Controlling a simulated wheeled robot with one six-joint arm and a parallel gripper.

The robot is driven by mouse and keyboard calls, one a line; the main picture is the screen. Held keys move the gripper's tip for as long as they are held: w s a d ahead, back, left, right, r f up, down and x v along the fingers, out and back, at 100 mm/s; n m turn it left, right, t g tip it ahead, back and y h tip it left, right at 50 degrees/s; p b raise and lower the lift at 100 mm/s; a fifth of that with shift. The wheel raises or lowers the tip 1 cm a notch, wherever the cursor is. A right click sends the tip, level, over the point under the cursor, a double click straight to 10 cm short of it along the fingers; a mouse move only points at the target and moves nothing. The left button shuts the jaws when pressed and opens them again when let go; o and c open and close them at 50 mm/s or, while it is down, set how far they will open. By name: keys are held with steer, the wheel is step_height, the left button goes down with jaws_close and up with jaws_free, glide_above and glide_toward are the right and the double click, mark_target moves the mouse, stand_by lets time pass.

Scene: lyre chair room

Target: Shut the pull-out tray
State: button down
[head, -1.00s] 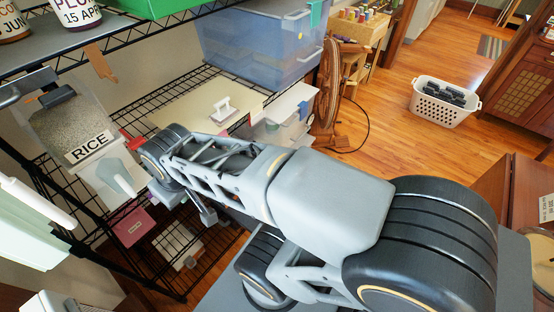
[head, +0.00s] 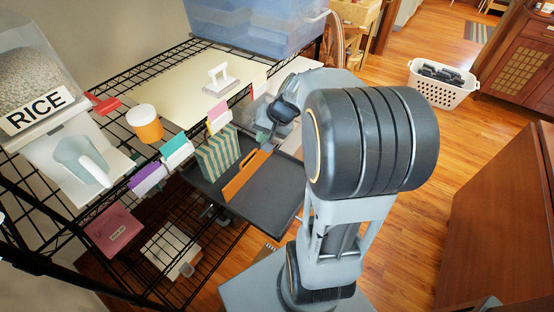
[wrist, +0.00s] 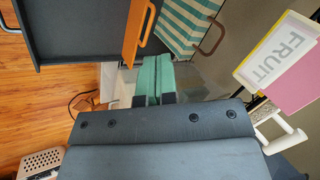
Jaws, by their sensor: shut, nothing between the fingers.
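The pull-out tray (head: 285,196) is dark grey and juts out from under the wire shelf in the head view. A green-and-white striped bag (head: 217,153) and an orange divider with a handle (head: 243,177) stand on it. The tray (wrist: 75,32) fills the upper left of the wrist view, with the orange divider (wrist: 135,30) and striped bag (wrist: 187,22) beside it. My gripper (wrist: 152,66) is shut and empty, its teal fingers together just beyond the tray's edge. In the head view my arm partly hides the gripper and the tray's far end.
The wire shelf above holds a cream board (head: 185,90), an orange-and-white jar (head: 145,123) and coloured tags. A rice bin (head: 38,100) stands at left. A white laundry basket (head: 440,83) sits on the floor. A brown cabinet (head: 497,215) stands at right; wood floor lies between.

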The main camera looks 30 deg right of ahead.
steer(key=w+d+f+m+t+b, duration=0.25)
steer(key=d+f+b, duration=0.25)
steer(key=d+f, duration=0.4)
steer(key=w+d+f+m+t+b, duration=0.2)
steer(key=w+d+f+m+b, duration=0.15)
steer(key=d+f, duration=0.5)
steer(key=b+x, duration=0.1)
steer(key=x, duration=0.2)
steer(key=b+x, duration=0.1)
steer(key=x, duration=0.1)
steer(key=s+f+b+x, duration=0.1)
steer(key=x, duration=0.2)
steer(key=shift+w+a+f, duration=0.2)
steer(key=shift+a, duration=0.1)
steer(key=w, duration=0.1)
steer(key=w+a, duration=0.1)
steer(key=shift+w+a+f+b, duration=0.1)
steer(key=shift+w+f+b, duration=0.05)
steer(key=shift+w+b, duration=0.2)
steer(key=shift+w+a, duration=0.3)
steer(key=shift+w, duration=0.4)
steer(key=shift+w, duration=0.1)
